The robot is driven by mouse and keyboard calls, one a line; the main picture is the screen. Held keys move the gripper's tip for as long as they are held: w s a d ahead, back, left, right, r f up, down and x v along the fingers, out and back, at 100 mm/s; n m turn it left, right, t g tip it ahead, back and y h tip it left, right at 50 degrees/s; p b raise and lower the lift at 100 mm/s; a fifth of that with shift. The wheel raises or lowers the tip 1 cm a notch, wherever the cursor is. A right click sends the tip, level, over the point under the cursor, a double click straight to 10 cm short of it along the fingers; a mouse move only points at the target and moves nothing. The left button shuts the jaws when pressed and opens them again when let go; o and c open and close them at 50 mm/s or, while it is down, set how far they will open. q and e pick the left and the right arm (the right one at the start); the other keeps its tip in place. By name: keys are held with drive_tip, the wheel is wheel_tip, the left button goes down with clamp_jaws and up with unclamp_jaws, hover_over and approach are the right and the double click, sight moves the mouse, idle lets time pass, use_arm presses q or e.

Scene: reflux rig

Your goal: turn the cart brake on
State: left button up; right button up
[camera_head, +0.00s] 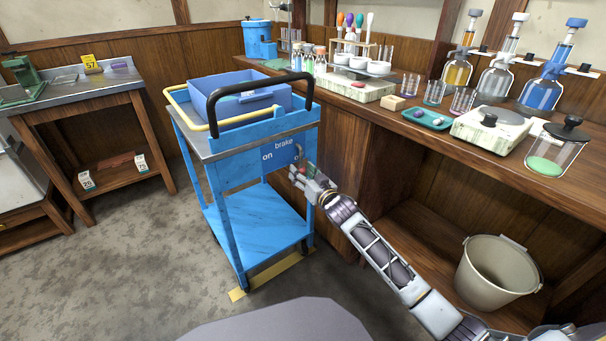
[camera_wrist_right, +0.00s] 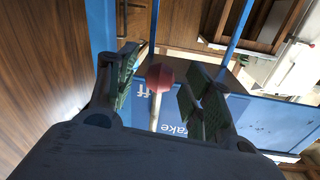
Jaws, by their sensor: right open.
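The blue cart (camera_head: 225,185) stands left of the long bench. Its upper side panel (camera_head: 240,170) reads "brake", with "on" at the left; the right-hand word is mostly hidden. The brake lever shows in the right wrist view as a pale rod with a red faceted knob (camera_wrist_right: 160,78), beside the letters "ff". In the head view only a small reddish part of it shows. My right gripper (camera_head: 302,176) is at the panel's right end. In its wrist view the fingers (camera_wrist_right: 165,85) are open, one on each side of the knob, with gaps visible. My left gripper is not in view.
A blue tub (camera_head: 240,98) sits on the cart, behind its black handle (camera_head: 262,86). The wooden bench (camera_head: 400,120) with glassware is close on the right. A beige bucket (camera_head: 495,275) stands on the lower shelf. Open floor (camera_head: 120,260) lies left of the cart.

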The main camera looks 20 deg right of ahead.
drive_tip(key=c, duration=0.7)
clamp_jaws()
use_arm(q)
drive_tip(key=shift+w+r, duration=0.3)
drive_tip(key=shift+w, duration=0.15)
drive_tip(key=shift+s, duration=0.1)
